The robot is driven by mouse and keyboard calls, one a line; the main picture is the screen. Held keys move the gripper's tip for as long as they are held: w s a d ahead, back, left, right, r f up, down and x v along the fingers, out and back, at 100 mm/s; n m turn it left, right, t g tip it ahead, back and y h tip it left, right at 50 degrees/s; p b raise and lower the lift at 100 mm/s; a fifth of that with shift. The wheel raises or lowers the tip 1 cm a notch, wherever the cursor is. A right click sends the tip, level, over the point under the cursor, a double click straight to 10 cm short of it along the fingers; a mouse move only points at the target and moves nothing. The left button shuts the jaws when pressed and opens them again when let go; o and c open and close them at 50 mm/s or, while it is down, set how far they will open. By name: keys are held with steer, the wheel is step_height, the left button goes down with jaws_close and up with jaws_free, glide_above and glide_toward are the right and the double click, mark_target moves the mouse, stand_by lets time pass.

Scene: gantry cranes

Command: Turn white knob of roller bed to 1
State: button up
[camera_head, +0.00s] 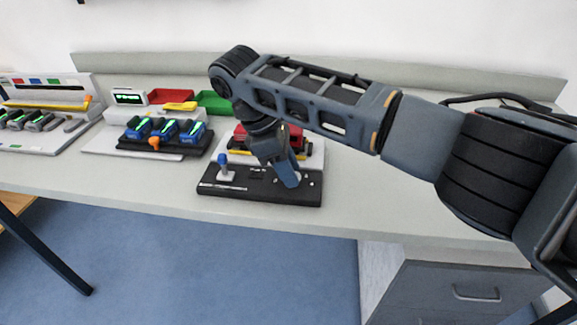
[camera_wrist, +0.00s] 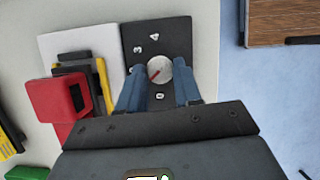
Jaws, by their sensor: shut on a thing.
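The white knob (camera_wrist: 158,68) shows in the wrist view on a black control panel (camera_wrist: 175,28), with a red mark on its face towards the lower left. White digits stand around it; I can read 4 above, 3 at the upper left and 0 below, and the digit on the left is partly hidden. My gripper (camera_wrist: 160,88) has its two blue fingers on either side of the knob, shut on it. In the head view my gripper (camera_head: 287,174) points down at the right part of the black panel (camera_head: 235,191), and the knob is hidden there.
A blue-topped lever (camera_head: 223,162) stands on the panel's left part. Behind is a red machine (camera_head: 303,143), partly hidden by my arm. Two other stations (camera_head: 160,130) (camera_head: 45,115) stand to the left. The table front (camera_head: 150,187) is clear.

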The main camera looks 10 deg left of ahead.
steer(key=o, duration=1)
steer(key=shift+o, duration=0.2)
steer(key=v, duration=0.7)
steer(key=shift+r, duration=0.4)
steer(key=shift+a, duration=0.15)
